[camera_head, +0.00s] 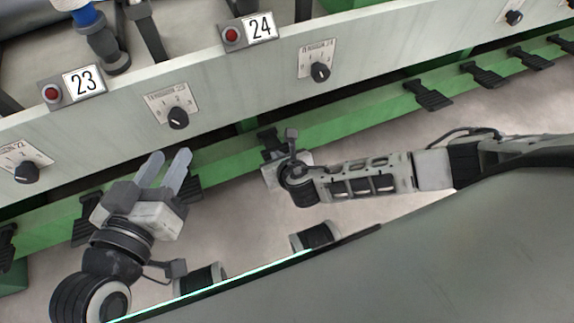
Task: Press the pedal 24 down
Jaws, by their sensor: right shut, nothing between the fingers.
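The number 24 plate (260,27) with a red button is fixed on the pale panel at the top centre. A black pedal (269,139) sticks out of the green rail below it and to the right of the number 23 plate. My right gripper (272,174) is at this pedal's front end and hides much of it. It looks shut and empty, seen from above; I cannot tell whether it touches the pedal. My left gripper (168,160) is open and empty, its two grey fingers pointing at the panel in front of another pedal (193,186).
More black pedals (428,95) line the green rail (370,124) on both sides. The number 23 plate (83,82) and a tension knob (320,72) are on the panel (225,80) above. The pale floor shows between the rail and my body.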

